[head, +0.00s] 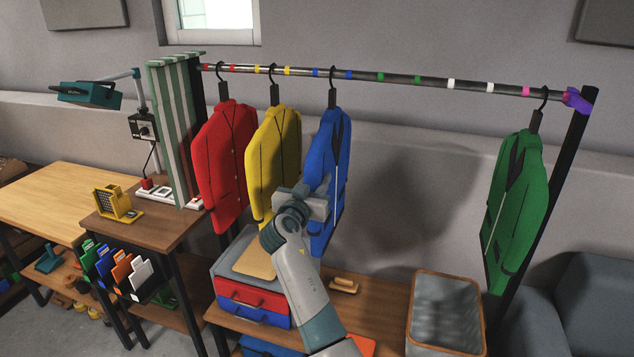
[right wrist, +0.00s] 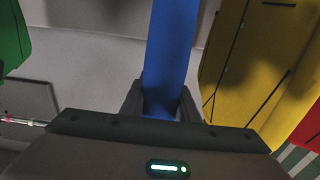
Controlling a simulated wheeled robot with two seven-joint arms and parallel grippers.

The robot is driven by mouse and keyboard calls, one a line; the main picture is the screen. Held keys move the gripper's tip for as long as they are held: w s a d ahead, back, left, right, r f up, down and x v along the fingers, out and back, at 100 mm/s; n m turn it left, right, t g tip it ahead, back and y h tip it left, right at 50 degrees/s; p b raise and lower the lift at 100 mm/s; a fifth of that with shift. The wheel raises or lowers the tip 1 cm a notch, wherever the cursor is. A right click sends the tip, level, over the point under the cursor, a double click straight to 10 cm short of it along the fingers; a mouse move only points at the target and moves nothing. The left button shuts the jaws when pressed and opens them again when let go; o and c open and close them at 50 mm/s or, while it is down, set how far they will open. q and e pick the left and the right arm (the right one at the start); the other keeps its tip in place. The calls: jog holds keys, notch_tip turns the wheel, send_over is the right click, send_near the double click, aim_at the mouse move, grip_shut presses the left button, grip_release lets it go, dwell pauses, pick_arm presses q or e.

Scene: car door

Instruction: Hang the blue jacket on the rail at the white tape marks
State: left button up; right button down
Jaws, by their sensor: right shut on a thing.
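The blue jacket (head: 330,165) hangs from its hook on the rail (head: 365,76), at the blue tape marks. My right gripper (head: 318,203) is at the jacket's left edge and shut on it. In the right wrist view the blue jacket (right wrist: 170,50) runs as a narrow blue band between the fingers (right wrist: 162,105). The white tape marks (head: 453,84) and (head: 488,87) are farther right on the rail, with bare rail between them. My left gripper is in neither view.
A yellow jacket (head: 275,150) and red jacket (head: 222,160) hang close on the left. A green jacket (head: 515,200) hangs at the right end near the post (head: 565,170). The rail between blue and green jackets is free. A bin (head: 480,330) stands below.

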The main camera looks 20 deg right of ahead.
jog(key=shift+r, duration=0.5)
jog(key=shift+d, duration=0.1)
jog(key=s+d+p, duration=0.5)
jog(key=s+d, duration=0.4)
jog(key=d, duration=0.5)
jog(key=s+d+p, duration=0.6)
jog(key=s+d, duration=0.4)
jog(key=d, duration=0.4)
dwell(4.4)
jog(key=shift+f, duration=0.1)
